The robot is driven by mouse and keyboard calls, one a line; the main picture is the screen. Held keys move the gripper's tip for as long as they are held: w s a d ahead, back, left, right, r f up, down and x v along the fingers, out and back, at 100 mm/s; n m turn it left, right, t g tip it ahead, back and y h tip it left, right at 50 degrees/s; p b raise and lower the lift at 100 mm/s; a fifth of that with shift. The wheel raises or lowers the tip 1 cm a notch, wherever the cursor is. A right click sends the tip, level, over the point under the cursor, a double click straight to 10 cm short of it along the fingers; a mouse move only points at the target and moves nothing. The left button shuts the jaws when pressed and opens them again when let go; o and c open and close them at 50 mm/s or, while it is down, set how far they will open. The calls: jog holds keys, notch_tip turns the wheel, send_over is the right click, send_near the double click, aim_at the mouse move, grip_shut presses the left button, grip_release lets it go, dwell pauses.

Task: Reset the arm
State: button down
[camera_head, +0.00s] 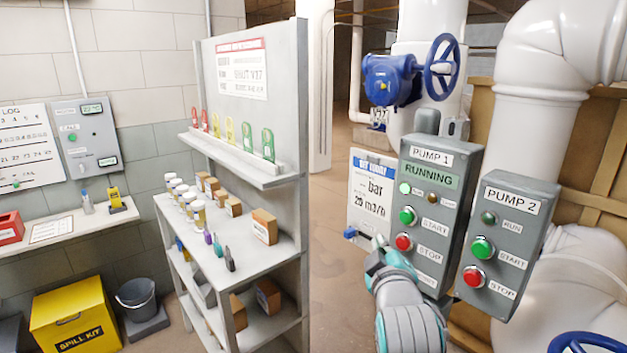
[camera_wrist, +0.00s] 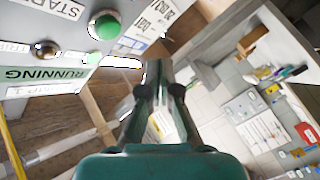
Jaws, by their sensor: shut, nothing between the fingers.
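My gripper (camera_head: 376,254) is in front of the lower left edge of the grey PUMP 1 panel (camera_head: 426,200), just left of its red stop button (camera_head: 404,242). My arm comes up from the bottom of the head view and hides the panel's lower left corner. In the wrist view my gripper (camera_wrist: 158,75) has its fingers together with nothing between them. The PUMP 1 panel (camera_wrist: 60,65) also shows there at upper left, turned over, with its green start button (camera_wrist: 104,26). I cannot tell whether the fingers touch the panel.
The PUMP 2 panel (camera_head: 505,245) stands close on the right. A blue-handled valve (camera_head: 395,80) and white pipes (camera_head: 540,75) are behind. A grey shelf (camera_head: 290,190) with jars and boxes stands to the left. A yellow spill kit box (camera_head: 75,315) and a bucket (camera_head: 137,299) are at lower left.

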jog(key=s+f+m+g+y, duration=0.1)
jog(key=s+f, duration=0.9)
jog(key=f, duration=0.3)
jog(key=s+f+m+y, duration=0.1)
jog(key=s+f, duration=0.8)
jog(key=f, duration=0.4)
jog(key=s+f+m, duration=0.1)
jog(key=s+m, duration=0.2)
jog(key=s, duration=1.3)
jog(key=s+d+f+m+g, duration=0.1)
jog(key=s+m, duration=0.2)
jog(key=s, duration=1.3)
jog(key=shift+s+d+f, duration=0.15)
jog(key=shift+f, duration=0.15)
